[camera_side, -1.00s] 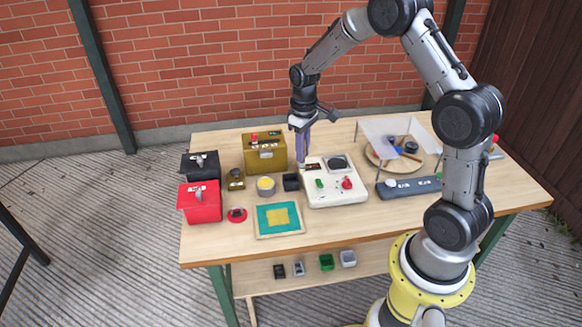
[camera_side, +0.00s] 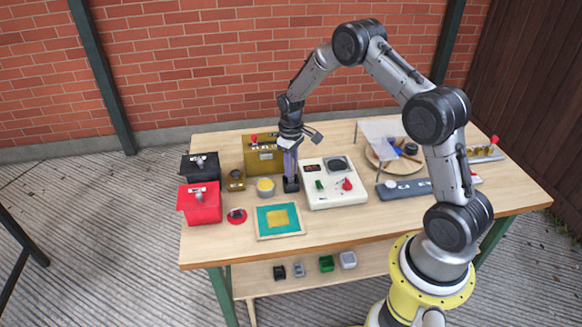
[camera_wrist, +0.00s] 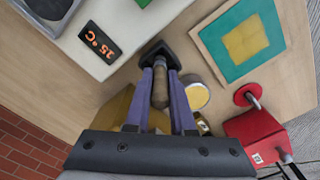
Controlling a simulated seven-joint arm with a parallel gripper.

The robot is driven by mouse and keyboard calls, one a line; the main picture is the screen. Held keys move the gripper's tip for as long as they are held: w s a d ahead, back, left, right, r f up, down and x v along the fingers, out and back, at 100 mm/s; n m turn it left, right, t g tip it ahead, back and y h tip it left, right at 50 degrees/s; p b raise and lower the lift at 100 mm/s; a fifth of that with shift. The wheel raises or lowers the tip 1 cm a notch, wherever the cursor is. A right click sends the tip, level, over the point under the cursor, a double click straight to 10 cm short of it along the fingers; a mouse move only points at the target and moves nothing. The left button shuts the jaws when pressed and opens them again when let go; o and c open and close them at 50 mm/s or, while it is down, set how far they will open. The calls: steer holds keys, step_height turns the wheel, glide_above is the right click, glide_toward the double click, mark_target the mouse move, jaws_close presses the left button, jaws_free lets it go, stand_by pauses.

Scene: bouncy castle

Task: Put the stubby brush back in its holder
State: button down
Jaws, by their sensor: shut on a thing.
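The stubby brush (camera_wrist: 160,90) shows in the wrist view as a short brown handle between my purple fingers. My gripper (camera_side: 290,174) is shut on it and points down at the holder; its fingertips also show in the wrist view (camera_wrist: 161,66). The holder is a small dark block-like cup (camera_side: 291,186) on the table, left of the white device; its black rim shows in the wrist view (camera_wrist: 150,48). The brush's far end meets the holder's opening in the wrist view. How deep it sits is hidden by the fingers.
The white device (camera_side: 350,194) stands close on the right of the holder. A yellow-topped cup (camera_side: 265,187) is close on the left, a brass-coloured box (camera_side: 262,160) behind. A teal-and-yellow framed board (camera_side: 279,220) lies in front. A red box (camera_side: 202,206) stands farther left.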

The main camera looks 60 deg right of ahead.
steer(key=shift+f, duration=0.1)
steer(key=c, duration=0.8)
jaws_free()
steer(key=shift+o, duration=0.2)
step_height(320, 180, up, 12)
steer(key=shift+r, duration=0.1)
steer(key=s+a+r+t, duration=0.1)
steer(key=s+a+r, duration=0.45)
steer(key=r, duration=0.25)
steer(key=s+a+r+t, duration=0.2)
steer(key=s+a+r, duration=0.2)
steer(key=s+r, duration=0.25)
steer(key=s+a+r+t, duration=0.1)
steer(key=s+a, duration=0.2)
steer(key=s, duration=0.5)
steer(key=s+a+t, duration=0.1)
steer(key=s+a, duration=0.2)
steer(key=s, duration=0.6)
steer(key=shift+r+t, duration=0.3)
steer(key=shift+r, duration=0.1)
